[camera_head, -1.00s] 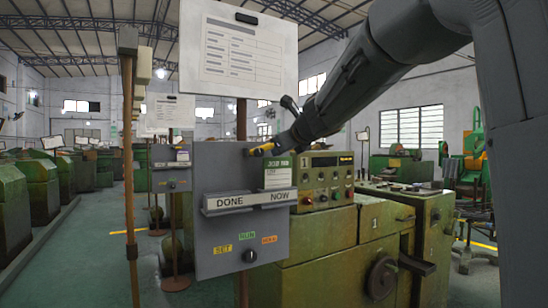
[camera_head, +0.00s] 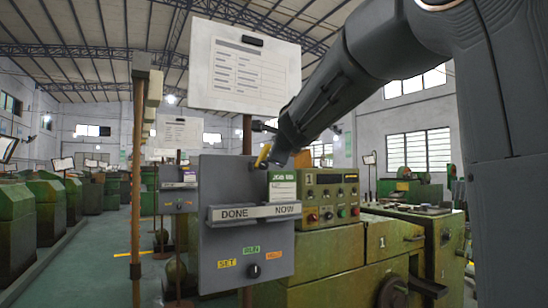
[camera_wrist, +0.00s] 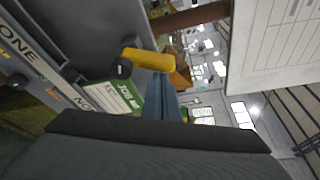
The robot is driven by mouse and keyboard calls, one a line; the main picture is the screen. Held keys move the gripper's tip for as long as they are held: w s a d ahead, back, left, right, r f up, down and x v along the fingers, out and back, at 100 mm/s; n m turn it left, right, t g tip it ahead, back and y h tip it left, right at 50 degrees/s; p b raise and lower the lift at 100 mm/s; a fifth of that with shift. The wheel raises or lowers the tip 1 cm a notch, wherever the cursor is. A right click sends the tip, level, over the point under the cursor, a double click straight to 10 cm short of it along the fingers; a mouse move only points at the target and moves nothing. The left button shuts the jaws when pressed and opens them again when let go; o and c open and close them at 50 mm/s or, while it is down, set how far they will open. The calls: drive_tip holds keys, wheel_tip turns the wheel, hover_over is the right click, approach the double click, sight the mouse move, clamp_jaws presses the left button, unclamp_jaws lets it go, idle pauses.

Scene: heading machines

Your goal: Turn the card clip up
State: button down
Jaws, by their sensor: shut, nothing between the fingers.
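The card clip is a yellow lever (camera_head: 263,155) at the upper right of a grey panel (camera_head: 226,180), just above a green-and-white job card (camera_head: 281,187). It slants up and to the right. In the wrist view the clip (camera_wrist: 148,60) runs from a dark pivot at the panel's edge, and the card (camera_wrist: 118,98) shows beside it. My gripper (camera_head: 272,158) is shut and empty, right at the clip. In the wrist view its narrow bluish fingers (camera_wrist: 164,82) reach up to the clip's underside; I cannot tell whether they touch.
A ledge labelled DONE and NOW (camera_head: 252,212) sticks out below the card, with a dark knob (camera_head: 254,271) lower down. A white sheet board (camera_head: 244,70) hangs above the panel. A green machine with a control box (camera_head: 330,198) stands close behind on the right.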

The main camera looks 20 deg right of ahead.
drive_tip(key=shift+s+a+r+n+t, duration=0.1)
drive_tip(key=shift+a+r+n+t, duration=0.15)
drive_tip(key=shift+a+n, duration=0.25)
drive_tip(key=shift+a+r+n+t, duration=0.15)
drive_tip(key=shift+a+r+n, duration=0.15)
drive_tip(key=shift+a+n, duration=0.15)
drive_tip(key=shift+a, duration=0.2)
idle(0.6)
